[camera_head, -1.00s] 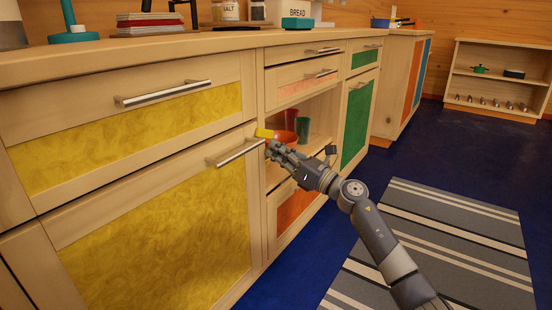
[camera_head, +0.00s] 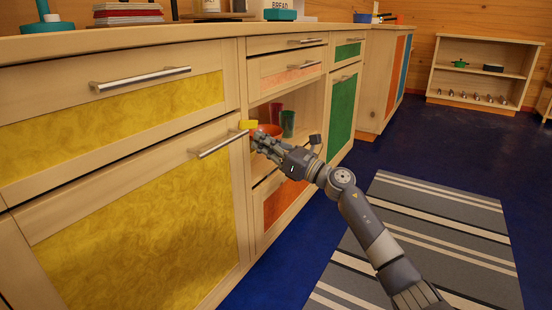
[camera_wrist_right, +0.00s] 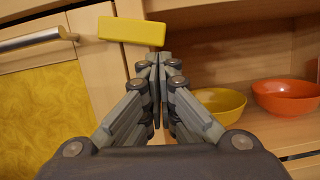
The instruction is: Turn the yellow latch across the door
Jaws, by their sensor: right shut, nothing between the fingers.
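The yellow latch (camera_head: 249,125) is a small block on the wooden post at the right edge of the door (camera_head: 150,225) with the yellow panel, near the bar handle (camera_head: 222,144). In the right wrist view the latch (camera_wrist_right: 131,30) lies nearly level, its left end over the post and its right end towards the open shelf. My right gripper (camera_head: 255,140) is shut and empty. Its fingertips (camera_wrist_right: 160,62) are just below the latch's right end; I cannot tell whether they touch it. My left gripper is not in view.
The open shelf right of the post holds an orange bowl (camera_wrist_right: 287,97), a yellow bowl (camera_wrist_right: 218,103) and cups, including a green one (camera_head: 288,123). A drawer handle (camera_head: 140,79) sticks out above the door. Blue floor and a striped rug (camera_head: 430,235) lie to the right.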

